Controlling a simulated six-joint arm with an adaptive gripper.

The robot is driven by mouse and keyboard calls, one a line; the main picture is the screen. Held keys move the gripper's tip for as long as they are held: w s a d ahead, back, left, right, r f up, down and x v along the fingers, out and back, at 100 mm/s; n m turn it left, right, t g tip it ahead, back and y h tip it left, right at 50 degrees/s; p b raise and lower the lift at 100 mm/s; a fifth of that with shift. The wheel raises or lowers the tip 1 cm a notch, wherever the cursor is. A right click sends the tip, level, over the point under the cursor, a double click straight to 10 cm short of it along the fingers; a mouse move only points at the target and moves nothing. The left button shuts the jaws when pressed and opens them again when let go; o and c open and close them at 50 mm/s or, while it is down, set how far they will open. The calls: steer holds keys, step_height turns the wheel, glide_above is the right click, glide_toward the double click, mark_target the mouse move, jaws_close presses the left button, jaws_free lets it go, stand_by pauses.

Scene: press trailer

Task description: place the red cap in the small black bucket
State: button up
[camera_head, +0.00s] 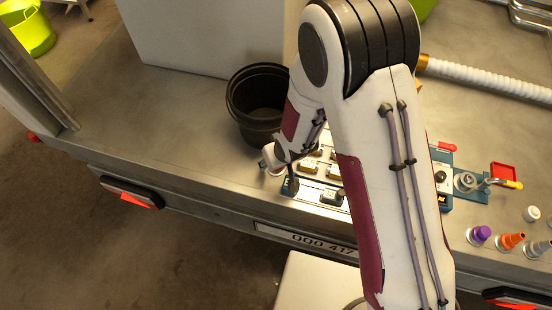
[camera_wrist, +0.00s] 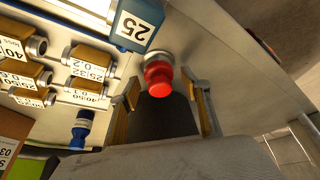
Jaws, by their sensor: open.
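The red cap (camera_wrist: 158,80) shows in the wrist view, with a grey metal part directly behind it, close to a blue block marked 25. My gripper (camera_wrist: 165,105) is open, one finger on each side of the cap's lower end; I cannot tell whether either finger touches it. In the head view my gripper (camera_head: 280,168) is low over the table's front edge, mostly hidden by my arm, and the red cap cannot be made out there. The small black bucket (camera_head: 245,127) stands upright on the metal table, just behind and left of my gripper.
A rack of brass fittings (camera_head: 322,168) lies right of my gripper, partly behind my arm. Purple (camera_head: 479,235) and orange (camera_head: 511,241) nozzles stand at the right front. A white hose (camera_head: 490,80) runs along the right back. The table left of the bucket is clear.

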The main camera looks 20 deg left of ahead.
steer(key=shift+r, duration=0.1)
steer(key=v, duration=0.7)
steer(key=shift+r, duration=0.2)
steer(key=shift+s+d, duration=0.1)
steer(key=shift+r, duration=0.1)
stand_by(0.9)
